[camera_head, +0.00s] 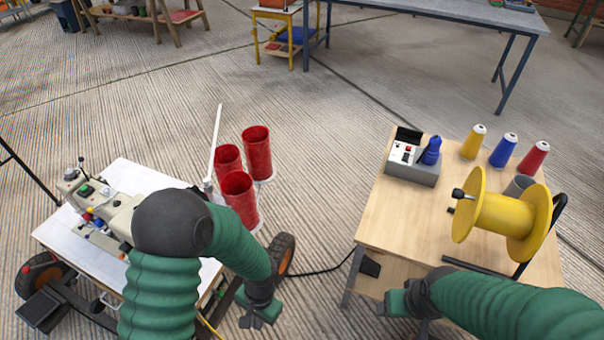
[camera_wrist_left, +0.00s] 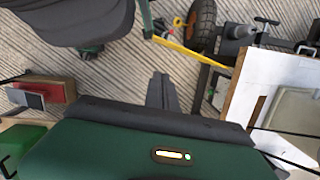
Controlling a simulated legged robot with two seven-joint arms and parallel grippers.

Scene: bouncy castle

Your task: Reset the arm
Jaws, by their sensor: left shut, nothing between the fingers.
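My left gripper (camera_head: 262,316) hangs in the gap between the sewing machine cart and the wooden table, pointing down. Its dark fingers (camera_wrist_left: 162,92) are closed together in the left wrist view, with nothing between them. My right gripper (camera_head: 394,302) is low in front of the wooden table's left corner; whether its fingers are apart cannot be made out. Both green-sleeved arms show in the head view, and the left one covers part of the sewing machine.
The sewing machine (camera_head: 100,208) stands on a white-topped wheeled cart (camera_head: 137,178), with red thread cones (camera_head: 257,152) beside it. The wooden table (camera_head: 392,226) holds a control box (camera_head: 411,160), small cones and a yellow spool (camera_head: 505,217). A cable crosses the floor between them.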

